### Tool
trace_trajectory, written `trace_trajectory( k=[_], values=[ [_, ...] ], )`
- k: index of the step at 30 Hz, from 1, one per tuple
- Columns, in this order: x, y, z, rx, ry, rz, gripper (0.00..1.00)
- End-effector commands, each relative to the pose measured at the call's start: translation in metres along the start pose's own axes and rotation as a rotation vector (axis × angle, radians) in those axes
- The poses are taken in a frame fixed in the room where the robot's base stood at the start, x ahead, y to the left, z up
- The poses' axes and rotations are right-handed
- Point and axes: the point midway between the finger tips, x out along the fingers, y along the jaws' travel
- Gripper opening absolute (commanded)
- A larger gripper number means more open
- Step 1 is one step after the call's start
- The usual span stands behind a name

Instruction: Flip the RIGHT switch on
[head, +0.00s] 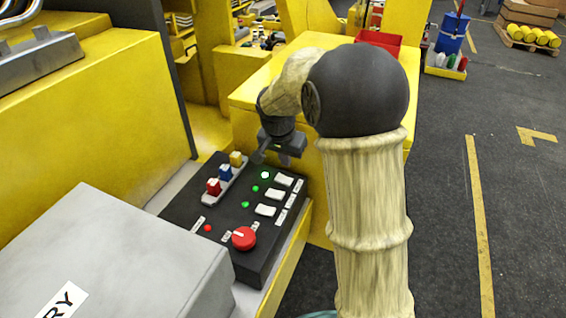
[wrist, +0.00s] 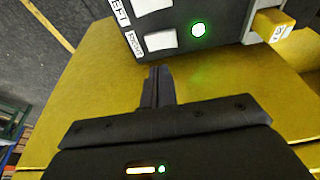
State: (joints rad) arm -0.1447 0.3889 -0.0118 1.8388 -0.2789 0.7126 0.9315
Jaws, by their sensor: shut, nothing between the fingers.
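A dark control panel (head: 190,200) carries a column of three white switches, with small labels on their right that are too small to read surely. The farthest white switch (head: 284,180) is nearest my gripper; it also shows in the wrist view (wrist: 159,40), with a small label beside it. The middle switch (head: 274,195) and nearest switch (head: 265,210) follow towards the camera. A bright green lamp (head: 265,175) glows beside the farthest switch, also in the wrist view (wrist: 198,30). My gripper (wrist: 160,72) is shut and empty, just off the panel's far edge.
Red, blue and yellow blocks stand on a grey strip (head: 224,187) left of the switches. A red knob (head: 244,238) is at the panel's near end. A grey box (head: 110,250) stands at the near left. A yellow surface (head: 320,45) lies beyond the panel.

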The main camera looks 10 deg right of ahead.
Motion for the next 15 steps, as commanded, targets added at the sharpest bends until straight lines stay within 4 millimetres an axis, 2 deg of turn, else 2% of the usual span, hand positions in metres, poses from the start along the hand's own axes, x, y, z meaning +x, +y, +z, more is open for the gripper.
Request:
trace_trajectory(
  k=[9, 15],
  values=[
    [-0.054, 0.01, 0.001, 0.002, 0.004, -0.005, 0.0],
    [-0.079, 0.015, 0.002, 0.0, 0.001, -0.002, 0.0]
  ],
)
